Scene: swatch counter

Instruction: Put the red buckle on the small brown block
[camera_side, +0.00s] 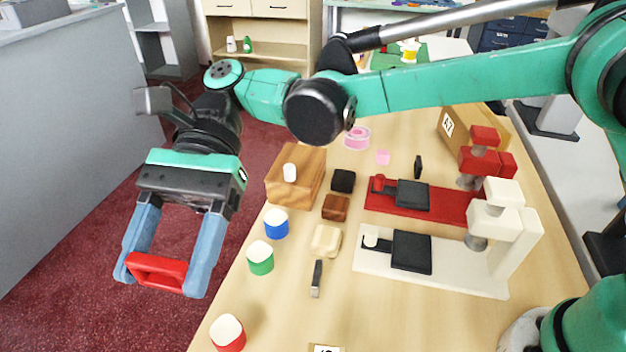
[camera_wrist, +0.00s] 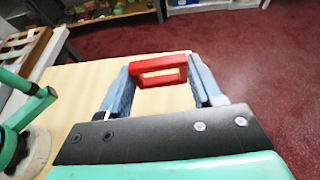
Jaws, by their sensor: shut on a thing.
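The red buckle (camera_side: 158,262) is an open rectangular frame. My gripper (camera_side: 158,278) is shut on it, with one blue-grey finger at each end, and holds it up in the air. In the side view they appear left of the table, against the carpet. The wrist view also shows the buckle (camera_wrist: 160,59) between the fingers, near the table's edge. The small brown block (camera_side: 336,207) sits on the table to the right of my gripper, apart from the buckle. Its visible top is bare.
Red (camera_side: 450,207) and white (camera_side: 455,276) stands are to the right. Several coloured round pots line the left edge.

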